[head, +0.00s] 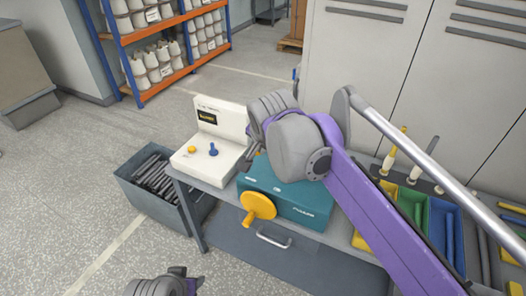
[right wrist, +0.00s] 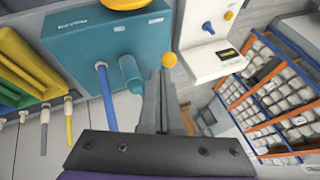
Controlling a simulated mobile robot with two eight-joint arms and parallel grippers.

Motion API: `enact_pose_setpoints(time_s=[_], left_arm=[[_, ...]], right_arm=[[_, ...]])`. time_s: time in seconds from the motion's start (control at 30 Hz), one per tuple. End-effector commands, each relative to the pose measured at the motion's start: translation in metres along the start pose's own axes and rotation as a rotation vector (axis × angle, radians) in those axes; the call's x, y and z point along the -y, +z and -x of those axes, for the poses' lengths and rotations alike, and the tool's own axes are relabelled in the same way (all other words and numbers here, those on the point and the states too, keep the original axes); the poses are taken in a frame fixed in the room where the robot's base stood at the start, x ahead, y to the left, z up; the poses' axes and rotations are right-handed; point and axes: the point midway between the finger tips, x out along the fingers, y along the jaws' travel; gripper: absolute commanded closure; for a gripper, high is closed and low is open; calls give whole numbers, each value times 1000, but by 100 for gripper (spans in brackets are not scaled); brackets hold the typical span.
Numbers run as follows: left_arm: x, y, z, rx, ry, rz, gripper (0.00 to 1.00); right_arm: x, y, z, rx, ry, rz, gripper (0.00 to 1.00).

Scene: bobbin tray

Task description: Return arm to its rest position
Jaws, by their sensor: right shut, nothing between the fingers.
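My right arm, purple and grey, reaches across the head view from the lower right. Its gripper (head: 252,160) is over the bench between the white console (head: 228,120) and the teal box (head: 300,207). In the right wrist view the fingers (right wrist: 166,85) are together with nothing between them. The teal box (right wrist: 100,50) is left of the fingers there, and the console (right wrist: 212,62) is beyond them to the right. My left gripper (head: 165,284) shows partly at the bottom edge of the head view; its fingertips are unclear.
The teal box has a yellow handwheel (head: 258,206). A compartment tray (head: 405,200) with yellow, green and blue sections lies at right, partly behind my arm. A dark bin (head: 140,185) of rods stands left of the bench. Shelves (head: 165,82) and grey cabinets (head: 375,60) stand behind. Floor at left is clear.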

Motion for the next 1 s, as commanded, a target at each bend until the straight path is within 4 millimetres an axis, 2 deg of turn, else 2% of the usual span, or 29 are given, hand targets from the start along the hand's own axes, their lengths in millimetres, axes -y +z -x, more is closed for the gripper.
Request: enact_pose_setpoints(time_s=[0.17, 0.57, 0.67, 0.77, 0.87, 1.0], left_arm=[[0, 0, 0, 0, 0, 0, 50], [0, 0, 0, 0, 0, 0, 50], [0, 0, 0, 0, 0, 0, 50], [0, 0, 0, 0, 0, 0, 50], [0, 0, 0, 0, 0, 0, 50], [0, 0, 0, 0, 0, 0, 50]], right_arm=[[0, 1, 7, 1, 1, 0, 100], [0, 1, 7, 0, 1, 0, 100], [-10, 1, 7, 0, 6, 13, 100], [-44, 4, 7, 0, 24, 69, 100], [-102, 14, 7, 5, 50, 169, 100], [-197, 48, 3, 22, 85, 344, 100]])
